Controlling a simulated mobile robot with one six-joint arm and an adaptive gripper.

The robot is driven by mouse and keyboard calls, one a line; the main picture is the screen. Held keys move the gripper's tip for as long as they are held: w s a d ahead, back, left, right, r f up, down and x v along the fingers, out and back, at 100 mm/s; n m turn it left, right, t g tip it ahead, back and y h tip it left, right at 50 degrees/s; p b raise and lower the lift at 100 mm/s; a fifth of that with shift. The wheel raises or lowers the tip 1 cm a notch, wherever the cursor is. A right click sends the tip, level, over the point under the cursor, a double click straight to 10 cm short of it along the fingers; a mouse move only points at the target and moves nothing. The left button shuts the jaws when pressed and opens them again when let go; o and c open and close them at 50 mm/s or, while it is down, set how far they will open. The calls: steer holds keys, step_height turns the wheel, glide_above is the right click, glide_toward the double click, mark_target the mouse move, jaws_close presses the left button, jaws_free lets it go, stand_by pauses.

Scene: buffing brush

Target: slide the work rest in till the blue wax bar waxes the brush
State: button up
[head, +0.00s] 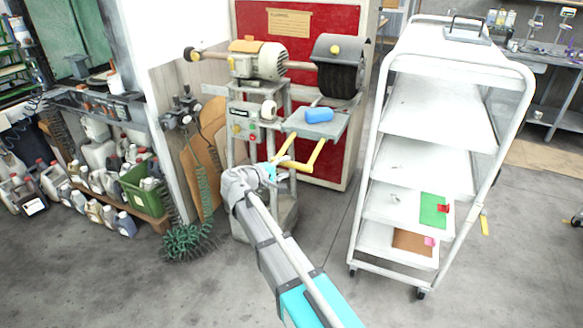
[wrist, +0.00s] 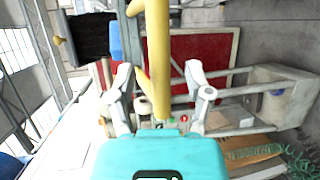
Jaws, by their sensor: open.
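The dark round brush (head: 341,80) sits under a grey hood at the right end of the buffing machine. Below it is the grey work rest (head: 297,125), with the blue wax bar (head: 319,115) lying on top. A narrow gap shows between bar and brush in the head view. A yellow handle (head: 314,157) comes out from the rest towards me. My gripper (head: 274,169) is at the handle's near end. In the wrist view, the open fingers (wrist: 160,82) stand either side of the yellow bar (wrist: 158,40); contact is unclear. The wax bar (wrist: 115,42) and brush (wrist: 88,35) show at upper left.
A white shelf trolley (head: 425,150) stands close on the right. A red panel (head: 300,30) is behind the machine. A green coiled hose (head: 188,240) lies on the floor at left, near shelves of bottles. The floor between machine and trolley is clear.

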mark_target(289, 166)
steer(key=shift+x, duration=1.7)
jaws_close()
